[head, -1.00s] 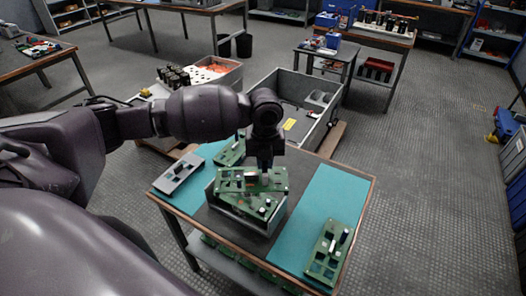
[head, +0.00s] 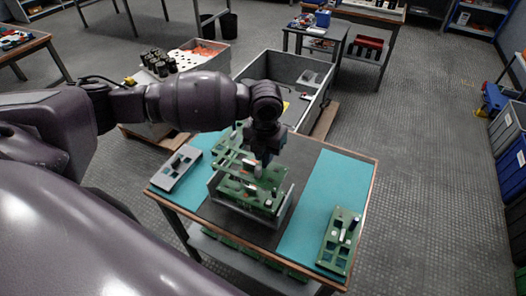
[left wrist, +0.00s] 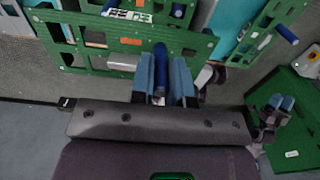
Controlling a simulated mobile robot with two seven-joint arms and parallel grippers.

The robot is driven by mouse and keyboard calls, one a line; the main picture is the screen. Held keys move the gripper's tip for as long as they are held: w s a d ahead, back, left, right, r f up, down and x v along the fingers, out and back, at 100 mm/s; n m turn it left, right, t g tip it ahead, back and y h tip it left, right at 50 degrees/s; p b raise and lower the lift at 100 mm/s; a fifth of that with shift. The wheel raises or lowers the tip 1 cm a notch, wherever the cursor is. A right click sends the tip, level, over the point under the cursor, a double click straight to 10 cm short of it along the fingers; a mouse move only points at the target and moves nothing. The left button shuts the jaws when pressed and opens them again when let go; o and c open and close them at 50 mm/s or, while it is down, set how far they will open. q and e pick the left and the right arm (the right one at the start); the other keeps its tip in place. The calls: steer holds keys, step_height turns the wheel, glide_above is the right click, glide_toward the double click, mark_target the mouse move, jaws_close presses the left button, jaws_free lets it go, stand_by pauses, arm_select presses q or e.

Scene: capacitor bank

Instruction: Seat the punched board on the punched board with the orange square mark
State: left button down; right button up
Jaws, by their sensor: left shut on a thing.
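My left gripper (head: 262,158) is shut on a punched board (head: 235,160), green with square holes. In the left wrist view my blue left fingers (left wrist: 165,80) close on a dark blue post. The held board is over a second green punched board (head: 262,200) in an open grey tray (head: 225,203). The two overlap in the head view; whether they touch is unclear. In the left wrist view an orange mark (left wrist: 130,41) shows on green board; I cannot tell which board carries it. What looks like my right gripper (left wrist: 276,108) shows there; its jaw state is unclear.
A grey punched plate (head: 178,168) lies on the left teal mat. Another green board (head: 340,240) lies on the right teal mat (head: 312,205), which has free room. A large grey bin (head: 308,110) stands behind the table.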

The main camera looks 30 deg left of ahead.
mark_target(264, 168)
arm_select(q)
steer(key=shift+a+f+b, duration=0.1)
steer(key=shift+f+b, duration=0.2)
steer(key=shift+f, duration=0.15)
step_height(264, 168, down, 3)
steer(key=shift+f+b, duration=0.15)
steer(key=shift+b, duration=1.1)
steer(key=shift+f+b, duration=0.5)
steer(key=shift+f, duration=0.35)
steer(key=shift+f+b, duration=0.25)
steer(key=shift+b, duration=0.1)
steer(key=shift+r, duration=0.1)
